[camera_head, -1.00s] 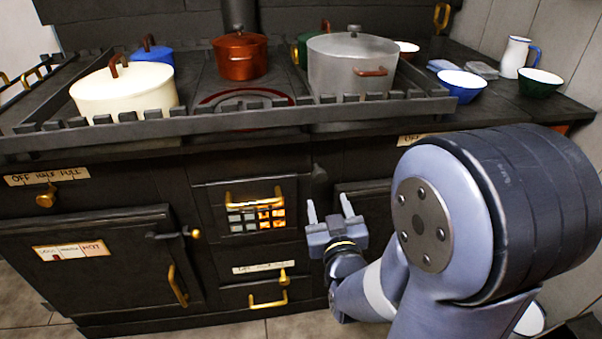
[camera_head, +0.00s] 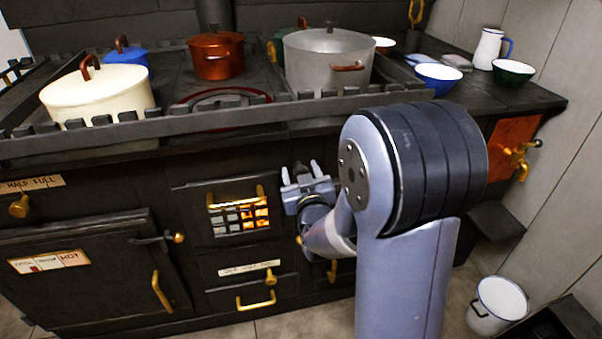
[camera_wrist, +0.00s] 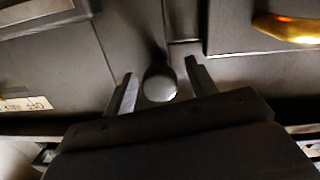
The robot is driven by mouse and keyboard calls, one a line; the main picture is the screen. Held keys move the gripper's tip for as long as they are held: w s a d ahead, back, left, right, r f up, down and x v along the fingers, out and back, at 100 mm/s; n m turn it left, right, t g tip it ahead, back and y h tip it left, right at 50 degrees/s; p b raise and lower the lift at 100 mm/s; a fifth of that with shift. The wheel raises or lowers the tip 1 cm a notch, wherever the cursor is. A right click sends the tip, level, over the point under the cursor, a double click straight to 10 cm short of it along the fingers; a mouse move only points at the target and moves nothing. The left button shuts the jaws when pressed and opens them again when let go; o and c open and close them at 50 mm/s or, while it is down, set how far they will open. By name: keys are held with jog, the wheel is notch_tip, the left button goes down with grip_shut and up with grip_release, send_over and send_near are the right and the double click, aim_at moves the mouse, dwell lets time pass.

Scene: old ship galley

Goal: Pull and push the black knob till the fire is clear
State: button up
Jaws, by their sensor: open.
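The black knob (camera_wrist: 160,85) is round and shiny on the dark stove front. In the wrist view it sits between my gripper's two open fingers (camera_wrist: 159,70), with a gap on each side. In the head view my gripper (camera_head: 301,171) is open, pointing at the stove just right of the firebox. The knob is only a small dark shape between the fingertips there, hard to make out. The fire shows behind the firebox grate (camera_head: 238,214): panes on the right glow orange, those on the left look grey and clouded.
A brass handle (camera_head: 236,201) crosses the firebox, left of my gripper; in the wrist view it is at top right (camera_wrist: 288,28). Below is a drawer with a brass handle (camera_head: 254,304). Pots stand on the stove top. A white bucket (camera_head: 498,306) stands on the floor at right.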

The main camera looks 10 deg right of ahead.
grip_shut()
dwell(0.5)
